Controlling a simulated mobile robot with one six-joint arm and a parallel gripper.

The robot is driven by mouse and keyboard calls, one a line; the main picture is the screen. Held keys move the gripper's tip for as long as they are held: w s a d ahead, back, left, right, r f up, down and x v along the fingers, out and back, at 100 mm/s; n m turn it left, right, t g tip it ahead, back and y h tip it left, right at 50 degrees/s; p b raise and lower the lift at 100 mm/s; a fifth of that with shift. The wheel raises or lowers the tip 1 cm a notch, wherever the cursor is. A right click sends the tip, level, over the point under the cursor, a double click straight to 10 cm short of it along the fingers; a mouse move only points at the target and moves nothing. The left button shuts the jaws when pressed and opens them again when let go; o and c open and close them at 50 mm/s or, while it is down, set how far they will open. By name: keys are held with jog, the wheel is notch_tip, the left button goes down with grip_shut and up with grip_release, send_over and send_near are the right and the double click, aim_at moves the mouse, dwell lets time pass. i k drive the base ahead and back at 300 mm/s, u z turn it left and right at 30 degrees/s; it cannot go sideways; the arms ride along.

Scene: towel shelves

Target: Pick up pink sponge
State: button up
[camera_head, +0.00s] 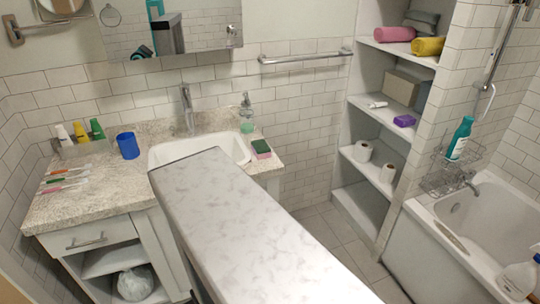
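A small sponge (262,151), pink with a dark green top, lies on the speckled counter (110,188) to the right of the white sink (200,149). It sits near the counter's right edge, below the soap dispenser. Nothing touches it from above. My gripper is not in view, so its state and its distance from the sponge do not show.
A long pale marbled board (250,240) reaches from the bottom foreground to the sink's front. A blue cup (128,145), toothbrushes (66,180) and a soap dispenser (247,116) stand or lie around the sink. Shelves (375,120) and a bathtub (470,225) are at right.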

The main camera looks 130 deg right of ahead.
aim_at(260, 147)
jog(key=u, duration=0.25)
jog(key=k, duration=0.4)
jog(key=z, duration=2.7)
jog(key=k, duration=0.35)
